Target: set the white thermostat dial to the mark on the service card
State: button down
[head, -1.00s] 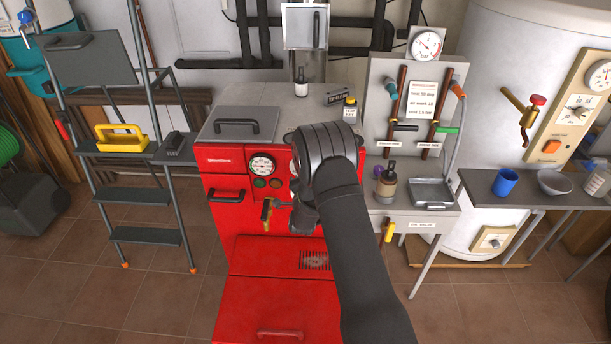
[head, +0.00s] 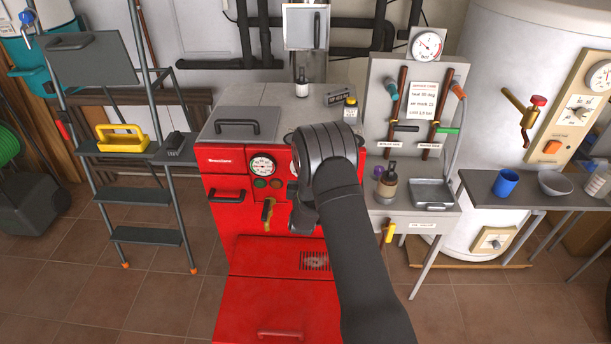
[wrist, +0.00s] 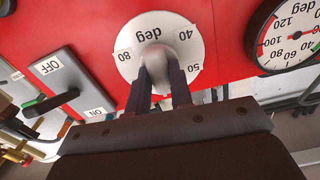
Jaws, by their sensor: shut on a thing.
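The white thermostat dial (wrist: 128,42) fills the upper middle of the wrist view, on the red boiler front, with "deg", 40, 50 and 80 printed around it. My gripper (wrist: 162,76) is shut on its pale middle knob (wrist: 153,56); the two dark fingers lie on either side. The fingers cover the lower part of the dial, and I cannot tell where its pointer stands. In the head view my arm hides the dial. The service card (head: 422,100) hangs on the grey panel at right; its small print seems to read "heat 50 deg".
A grey ON/OFF lever switch (wrist: 52,103) is left of the dial in the wrist view, and a round gauge (wrist: 290,35) is at right. In the head view a brass-yellow handle (head: 267,210) sticks out of the boiler front (head: 225,160), left of my gripper.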

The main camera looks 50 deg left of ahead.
jog(key=n, duration=1.2)
jog(key=shift+s+a+f+n, duration=0.1)
jog(key=shift+s+f+n, duration=0.05)
jog(key=shift+n, duration=0.25)
dwell(0.3)
jog(key=c, duration=1.3)
grip_release()
jog(key=v, duration=1.7)
jog(key=shift+s, duration=0.15)
jog(key=x, duration=1.7)
jog(key=shift+w, duration=0.2)
